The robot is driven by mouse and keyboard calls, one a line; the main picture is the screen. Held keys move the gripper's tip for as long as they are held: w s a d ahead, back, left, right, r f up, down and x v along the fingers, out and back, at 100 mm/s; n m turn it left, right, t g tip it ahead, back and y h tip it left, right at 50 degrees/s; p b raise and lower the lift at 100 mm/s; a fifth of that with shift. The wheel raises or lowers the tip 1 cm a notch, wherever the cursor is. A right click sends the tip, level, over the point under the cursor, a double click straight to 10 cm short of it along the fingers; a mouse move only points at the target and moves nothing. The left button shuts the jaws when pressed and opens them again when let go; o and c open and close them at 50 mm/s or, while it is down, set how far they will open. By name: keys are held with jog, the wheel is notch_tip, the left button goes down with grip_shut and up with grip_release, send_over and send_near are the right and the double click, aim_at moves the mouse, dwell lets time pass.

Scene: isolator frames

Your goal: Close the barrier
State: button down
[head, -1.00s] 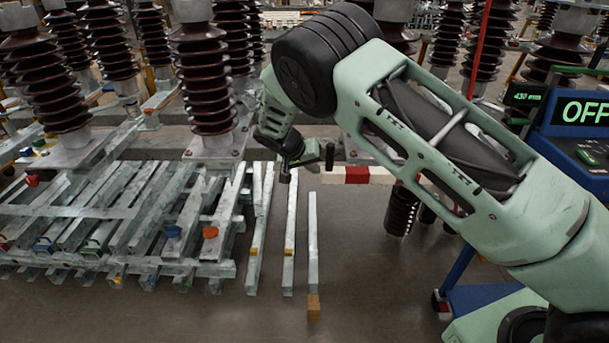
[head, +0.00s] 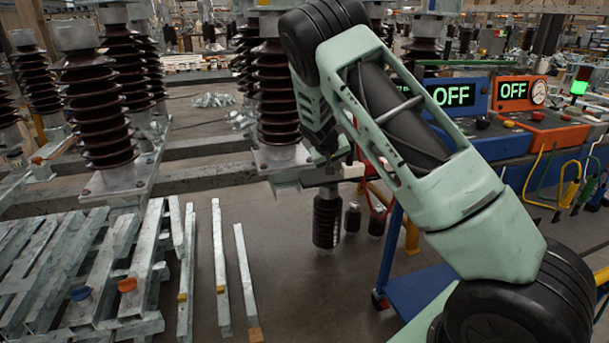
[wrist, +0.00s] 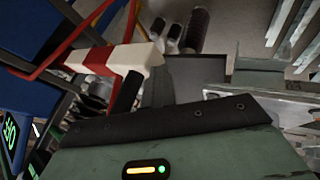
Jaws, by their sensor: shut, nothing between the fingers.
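The barrier is a red-and-white bar. In the wrist view the bar (wrist: 88,60) runs across the upper left, with its white end close to my gripper and a dark upright piece near that end. In the head view only a short white part of the barrier (head: 352,170) shows beside my gripper, with red behind it; my arm hides the rest. My gripper (head: 328,162) hangs at the barrier's end, shut and empty. I cannot tell whether it touches the bar.
A blue console (head: 452,94) reading OFF and an orange console (head: 517,92) reading OFF stand at the right. Brown ribbed insulators (head: 102,95) stand at the left and behind my gripper. Metal beams (head: 220,265) lie on the floor at the lower left. Some floor between beams and blue cart is clear.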

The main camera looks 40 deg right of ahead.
jog(key=s+d, duration=0.2)
jog(key=d, duration=0.4)
jog(key=s+d, duration=0.2)
jog(key=d, duration=0.4)
jog(key=s+d, duration=0.1)
jog(key=d, duration=0.5)
jog(key=shift+s+r, duration=0.1)
jog(key=shift+s, duration=0.3)
